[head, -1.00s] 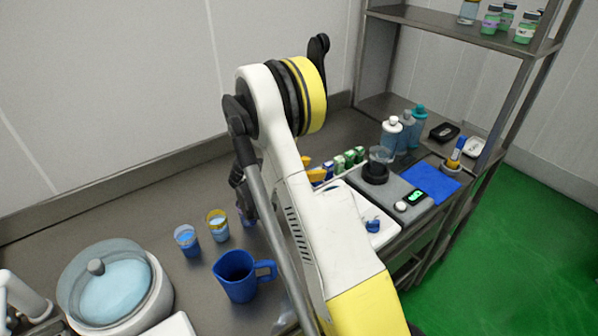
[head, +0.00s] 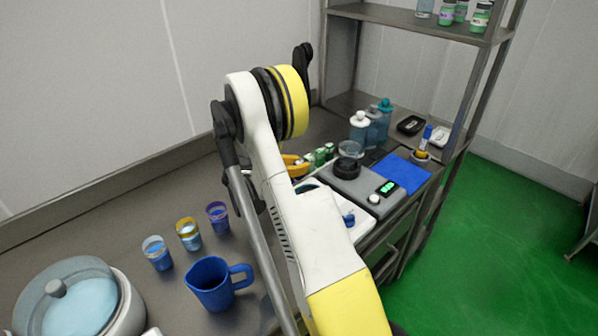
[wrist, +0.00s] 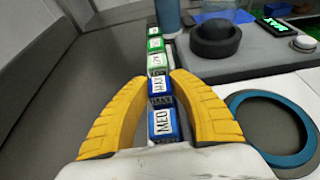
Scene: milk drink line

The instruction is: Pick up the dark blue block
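In the wrist view, a row of small labelled blocks runs away from my gripper (wrist: 159,78). The nearest is a blue block (wrist: 164,124) with a white label, between the yellow fingers. A second blue block (wrist: 159,86) with a white label stands just beyond it, near the fingertips. I cannot tell for certain which is the dark blue one. The fingers are apart, one on each side of the row, and grip nothing. In the head view, my arm hides the blue blocks and most of the gripper; a yellow finger (head: 294,164) shows.
Green blocks (wrist: 156,62) continue the row. A grey scale (wrist: 255,66) with a black round piece (wrist: 215,40) stands close on the right. A blue ring (wrist: 272,128) lies on a white surface. A blue jug (head: 212,283) and several cups stand left of my arm.

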